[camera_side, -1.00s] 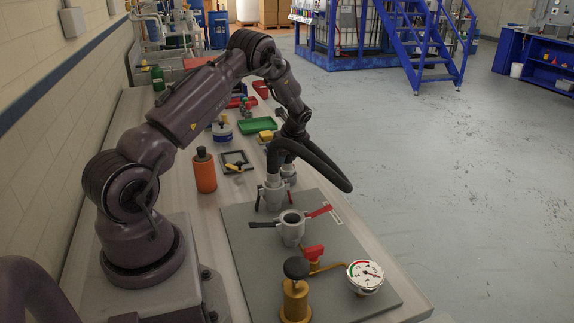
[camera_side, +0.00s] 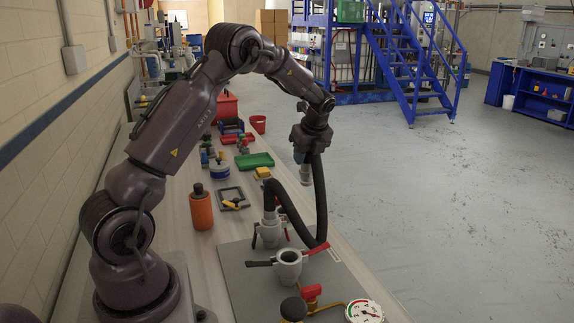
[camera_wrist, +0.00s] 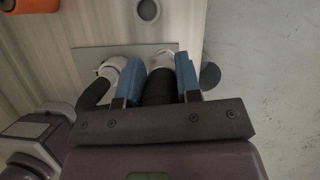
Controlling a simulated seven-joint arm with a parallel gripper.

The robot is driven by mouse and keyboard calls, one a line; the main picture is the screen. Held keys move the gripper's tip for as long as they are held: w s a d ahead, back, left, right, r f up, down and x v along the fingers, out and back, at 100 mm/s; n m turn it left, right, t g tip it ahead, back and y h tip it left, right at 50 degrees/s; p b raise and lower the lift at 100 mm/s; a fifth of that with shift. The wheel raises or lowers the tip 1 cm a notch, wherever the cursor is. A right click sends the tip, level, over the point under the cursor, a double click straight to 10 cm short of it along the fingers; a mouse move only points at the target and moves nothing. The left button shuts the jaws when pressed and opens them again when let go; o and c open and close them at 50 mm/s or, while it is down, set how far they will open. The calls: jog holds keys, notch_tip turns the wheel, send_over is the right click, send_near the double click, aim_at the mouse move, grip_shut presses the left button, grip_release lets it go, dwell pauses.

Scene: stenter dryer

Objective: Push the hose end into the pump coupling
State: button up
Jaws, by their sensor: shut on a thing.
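My gripper (camera_side: 303,158) is raised above the bench, its blue fingers shut around the black hose just behind its light grey hose end (camera_side: 306,175). The hose end hangs below the fingers in free air and points down; it also shows between them in the wrist view (camera_wrist: 161,61). The black hose (camera_side: 320,200) loops down and back to a grey fitting (camera_side: 269,230) on the plate. The pump coupling (camera_side: 288,264) stands on the plate in front of that fitting, with its mouth open upward and a dark and a red lever spread sideways. It is apart from the hose end.
A pressure gauge (camera_side: 364,311) and a red-handled valve (camera_side: 311,292) stand at the plate's near end.

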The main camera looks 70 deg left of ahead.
jog(key=s+d+r+n, duration=0.1)
jog(key=d, duration=0.5)
jog(key=s+d+r, duration=0.2)
jog(key=d, duration=0.5)
jog(key=s+d+f+n+g+h, duration=0.1)
jog(key=s+d+f+n+g, duration=0.1)
jog(key=s+d+n, duration=0.4)
jog(key=s, duration=0.3)
jog(key=shift+s+d+n+g, duration=0.2)
jog(key=shift+s+n+g, duration=0.1)
jog(key=shift+s, duration=0.05)
jog(key=shift+f, duration=2.85)
jog(key=shift+f, duration=2.05)
jog(key=o, duration=1)
